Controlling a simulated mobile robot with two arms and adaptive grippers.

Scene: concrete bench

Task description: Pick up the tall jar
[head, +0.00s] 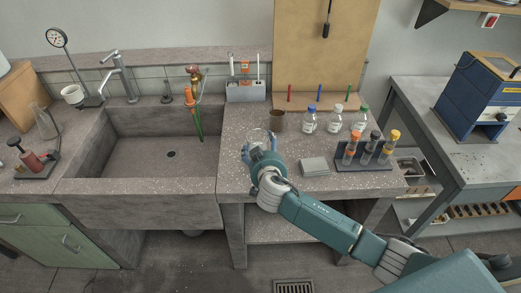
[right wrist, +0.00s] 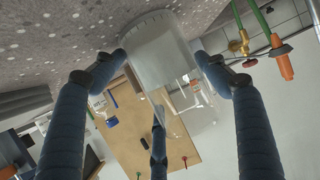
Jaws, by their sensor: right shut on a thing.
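The tall jar (right wrist: 160,62) is clear, with a whitish part towards the bench end in the right wrist view. In the head view its clear top (head: 258,136) shows just beyond my right gripper (head: 254,150), near the front left of the speckled bench. My right gripper is shut on the jar, with blue-grey fingers on both sides of it in the right wrist view (right wrist: 162,72). The jar's lower part is hidden by the gripper in the head view. I cannot tell whether its base touches the bench. My left gripper is not in view.
A brown cup (head: 277,121) stands close behind the jar. Several capped bottles, among them one with a blue cap (head: 309,122), stand to the right. A grey stack (head: 314,167) and a dark vial rack (head: 348,166) lie nearer the front. The sink (head: 130,160) is on the left.

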